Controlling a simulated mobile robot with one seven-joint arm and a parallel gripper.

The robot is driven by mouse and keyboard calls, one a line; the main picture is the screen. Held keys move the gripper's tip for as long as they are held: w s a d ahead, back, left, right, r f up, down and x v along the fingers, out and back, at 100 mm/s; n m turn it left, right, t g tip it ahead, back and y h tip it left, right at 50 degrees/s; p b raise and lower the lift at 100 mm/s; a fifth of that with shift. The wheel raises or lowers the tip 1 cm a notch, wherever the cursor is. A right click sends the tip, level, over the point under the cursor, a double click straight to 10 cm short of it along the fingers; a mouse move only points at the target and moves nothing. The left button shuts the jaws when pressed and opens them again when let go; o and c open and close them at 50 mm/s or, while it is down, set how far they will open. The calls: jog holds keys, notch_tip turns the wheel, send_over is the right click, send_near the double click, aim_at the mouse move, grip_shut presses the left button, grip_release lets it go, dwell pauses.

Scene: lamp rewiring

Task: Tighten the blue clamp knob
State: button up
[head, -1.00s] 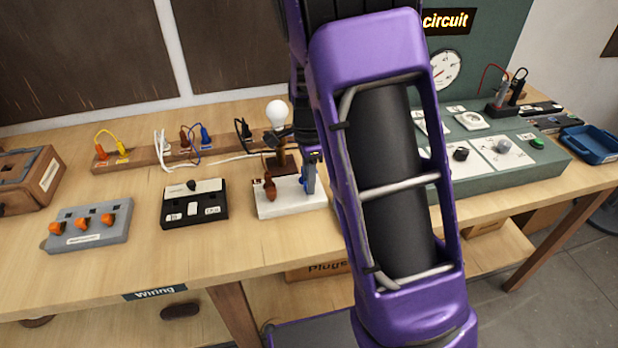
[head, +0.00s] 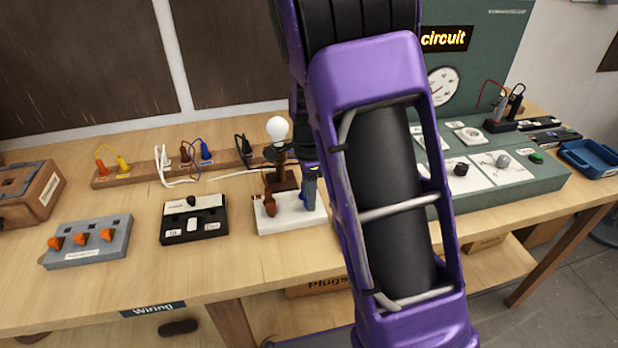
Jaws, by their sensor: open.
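A white block (head: 290,222) stands near the front middle of the bench. It carries a brown-red clamp knob (head: 271,205) on its left and the blue clamp knob (head: 306,203) on its right. My gripper (head: 310,188) is pointing down at the blue knob, with a grey finger in front of it and covering much of it. The gripper is open; most of it is hidden behind my purple forearm. I cannot tell whether the fingers touch the knob.
A lamp with a white bulb (head: 277,130) stands just behind the block. A black switch box (head: 194,220) and a grey box with orange knobs (head: 87,242) lie to the left. A wooden rail with plugs (head: 130,176) runs behind. A green panel (head: 520,192) is at right.

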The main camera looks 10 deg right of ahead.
notch_tip(320, 180, up, 17)
dwell(0.4)
jog(key=shift+w+r, duration=0.1)
